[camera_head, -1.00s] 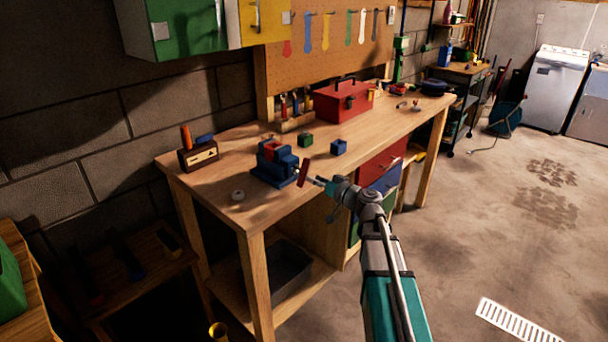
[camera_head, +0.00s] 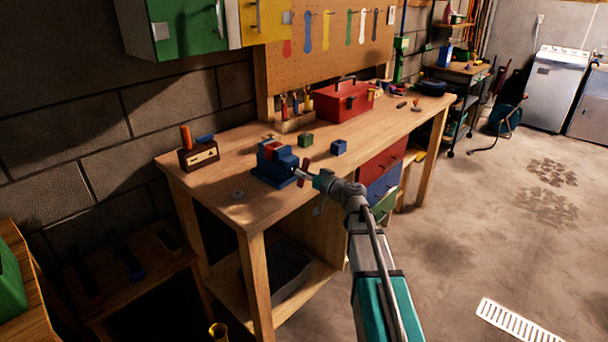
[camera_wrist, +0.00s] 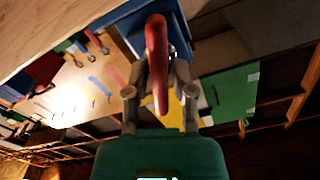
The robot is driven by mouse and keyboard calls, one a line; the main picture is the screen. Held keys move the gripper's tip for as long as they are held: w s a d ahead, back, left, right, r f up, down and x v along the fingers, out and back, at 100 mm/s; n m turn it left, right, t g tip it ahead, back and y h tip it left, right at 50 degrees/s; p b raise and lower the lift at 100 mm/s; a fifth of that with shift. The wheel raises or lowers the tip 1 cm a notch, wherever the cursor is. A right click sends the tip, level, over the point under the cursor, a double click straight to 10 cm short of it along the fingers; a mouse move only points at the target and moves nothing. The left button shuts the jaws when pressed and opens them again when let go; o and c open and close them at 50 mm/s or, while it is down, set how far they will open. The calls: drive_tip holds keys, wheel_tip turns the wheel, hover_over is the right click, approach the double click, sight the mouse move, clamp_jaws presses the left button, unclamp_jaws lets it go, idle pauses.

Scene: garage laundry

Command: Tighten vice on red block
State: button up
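The blue vice (camera_head: 272,168) stands on the workbench near its front edge, with the red block (camera_head: 269,144) showing between the jaws at its top. The vice's red handle (camera_head: 306,163) faces my gripper (camera_head: 318,180). In the wrist view, the red handle (camera_wrist: 157,60) runs between the two fingers of my gripper (camera_wrist: 158,80), with the blue vice body (camera_wrist: 120,20) behind it. A finger lies on each side of the handle. Whether they press on it is not clear. The jaw contact with the block is too small to judge.
A green block (camera_head: 306,140) and a blue block (camera_head: 339,147) sit on the workbench (camera_head: 225,180) behind the vice. A red toolbox (camera_head: 344,100) and a wooden tool holder (camera_head: 295,122) stand farther back. A small round item (camera_head: 239,195) lies left of the vice.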

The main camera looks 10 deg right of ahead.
clamp_jaws()
drive_tip(key=shift+m, duration=0.5)
drive_tip(key=m, duration=0.2)
drive_tip(key=shift+m, duration=2.2)
drive_tip(key=o, duration=0.5)
unclamp_jaws()
